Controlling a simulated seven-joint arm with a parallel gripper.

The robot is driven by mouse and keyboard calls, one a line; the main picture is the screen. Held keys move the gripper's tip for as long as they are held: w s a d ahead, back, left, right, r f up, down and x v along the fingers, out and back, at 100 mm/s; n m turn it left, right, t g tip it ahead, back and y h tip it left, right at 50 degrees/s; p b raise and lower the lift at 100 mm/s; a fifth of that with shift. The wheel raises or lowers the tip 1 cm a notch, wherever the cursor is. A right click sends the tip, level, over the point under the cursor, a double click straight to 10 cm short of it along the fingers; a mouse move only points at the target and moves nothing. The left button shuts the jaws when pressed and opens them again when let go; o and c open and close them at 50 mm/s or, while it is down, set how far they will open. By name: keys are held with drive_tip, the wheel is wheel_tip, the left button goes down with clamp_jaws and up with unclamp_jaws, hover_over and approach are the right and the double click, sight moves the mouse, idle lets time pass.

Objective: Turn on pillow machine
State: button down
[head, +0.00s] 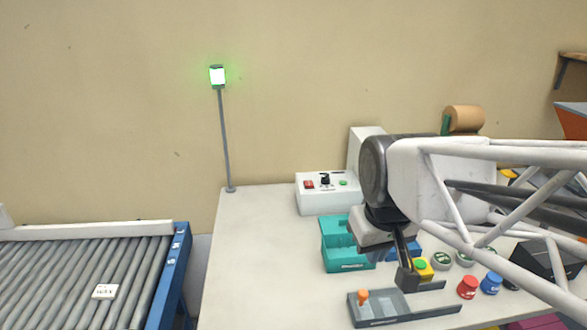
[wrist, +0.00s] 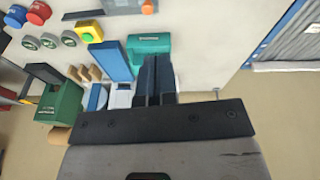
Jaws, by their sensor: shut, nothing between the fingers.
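A white control box (head: 327,201) stands at the back of the table, with a red switch (head: 309,185), a black knob (head: 325,179) and a green button (head: 343,183) on its top. I take it for the pillow machine's control, but cannot read its label. A taller white housing (head: 366,142) stands behind it, partly hidden by my arm. My gripper (head: 404,262) is in front and to the right of the box, pointing down and apart from it. In the wrist view the fingers (wrist: 155,65) are together and empty, with a teal holder (wrist: 148,43) beyond them.
The teal holder (head: 338,259), a grey tray (head: 380,317) with an orange knob and a yellow button box (head: 427,272) are near the gripper. Red (head: 467,288) and blue (head: 491,284) jars stand right. A green lamp (head: 217,76) is lit. The table's left side is clear.

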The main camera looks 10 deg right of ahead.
drive_tip(key=w+r+n+g, duration=0.1)
drive_tip(key=w+r+n, duration=0.3)
drive_tip(key=w, duration=0.8)
drive_tip(key=n+g, duration=0.3)
drive_tip(key=n, duration=0.9)
hover_over(309, 185)
wheel_tip(309, 185, down, 5)
drive_tip(key=shift+w+f+n, duration=0.1)
drive_tip(key=shift+w+n, duration=0.2)
drive_tip(key=shift+w, duration=0.75)
drive_tip(key=shift+f, duration=0.15)
drive_tip(key=f, duration=0.4)
drive_tip(key=s+f, duration=0.1)
drive_tip(key=f, duration=0.8)
drive_tip(key=shift+s+f, duration=0.3)
drive_tip(key=shift+s, duration=0.1)
drive_tip(key=shift+f, duration=0.2)
drive_tip(key=shift+w, duration=0.15)
